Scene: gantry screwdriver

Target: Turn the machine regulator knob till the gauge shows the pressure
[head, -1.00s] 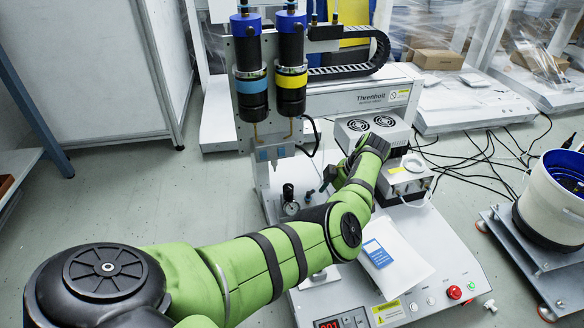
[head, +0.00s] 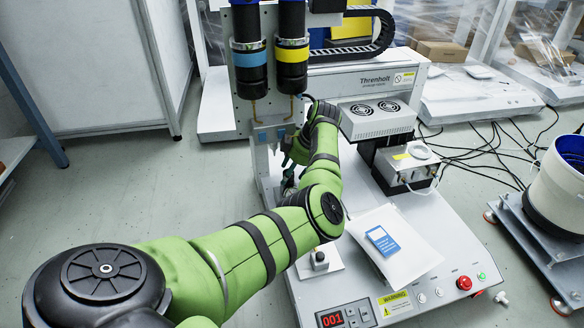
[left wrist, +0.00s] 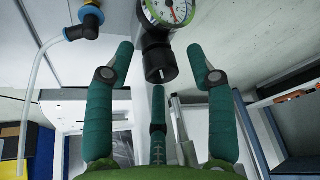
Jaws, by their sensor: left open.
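The black regulator knob (left wrist: 158,62) shows in the upper middle of the left wrist view. The round pressure gauge (left wrist: 170,9) sits just above it, with a white face, coloured marks and a red needle; its top is cut off and I cannot read its value. My left gripper (left wrist: 160,50) is open, with two teal fingers on either side of the knob, apart from it, and a third below. In the head view the left gripper (head: 290,163) is beside the gantry column, and the arm hides most of the regulator. My right gripper is not in view.
The white machine base (head: 440,245) carries a fan box (head: 376,121), a paper with a blue card (head: 382,240), a red button (head: 464,283) and a display (head: 331,320). Two screwdrivers (head: 292,55) hang above the gripper. A white bucket (head: 562,190) stands at right.

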